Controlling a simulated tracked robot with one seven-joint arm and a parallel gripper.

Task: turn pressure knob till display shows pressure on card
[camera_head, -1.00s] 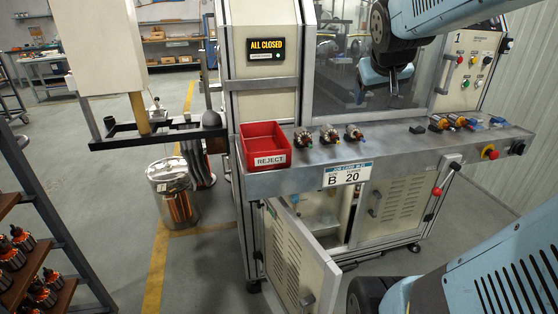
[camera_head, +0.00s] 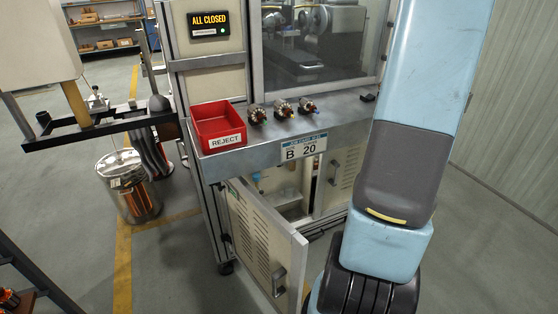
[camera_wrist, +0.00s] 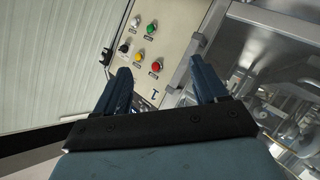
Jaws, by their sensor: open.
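The job card (camera_head: 304,147) on the front edge of the machine shelf reads B and 20. A small display (camera_head: 209,23) on the upper left of the machine reads ALL CLOSED. In the wrist view my gripper (camera_wrist: 165,82) is open and empty, its two dark blue fingers spread toward a cream control panel (camera_wrist: 165,40). The panel carries a black selector (camera_wrist: 125,47), a red button (camera_wrist: 156,67) and several other buttons. My gripper is not in the head view. I cannot identify a pressure knob or a pressure readout in either view.
A red REJECT bin (camera_head: 218,128) and several armatures (camera_head: 283,108) sit on the shelf. Below, a vented cabinet door (camera_head: 262,245) hangs open into the floor space. A copper wire drum (camera_head: 130,185) stands at left. A glazed door (camera_wrist: 265,70) adjoins the panel.

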